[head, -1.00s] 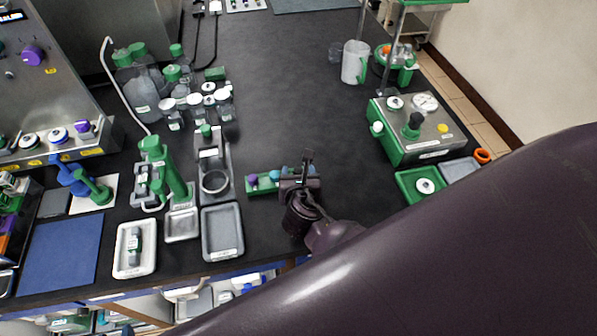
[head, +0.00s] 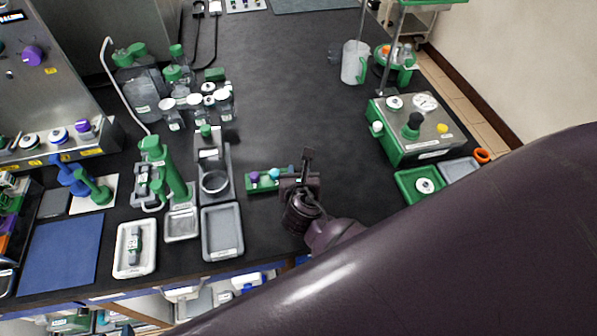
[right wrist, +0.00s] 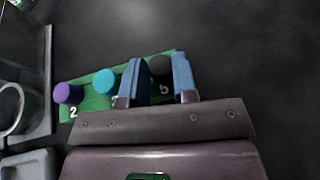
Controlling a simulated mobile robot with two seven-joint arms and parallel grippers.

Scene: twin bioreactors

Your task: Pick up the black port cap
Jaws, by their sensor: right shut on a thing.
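The black port cap (right wrist: 160,66) shows in the right wrist view between the two blue fingers of my right gripper (right wrist: 158,74), which is shut on it. The cap is at the right part of a small green rack (right wrist: 88,109). I cannot tell whether it is clear of the rack. In the head view my right gripper (head: 300,180) covers the right part of the rack and hides the black cap. A purple cap (right wrist: 67,93) and a teal cap (right wrist: 103,81) stand on the rack to the left. My left gripper is not in view.
A grey tray (head: 222,252) and a grey holder with a ring (head: 222,160) stand left of the rack. Several bottles (head: 172,112) stand farther back. A green and steel box with a gauge (head: 430,128) is at the right. The dark bench beyond the rack is clear.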

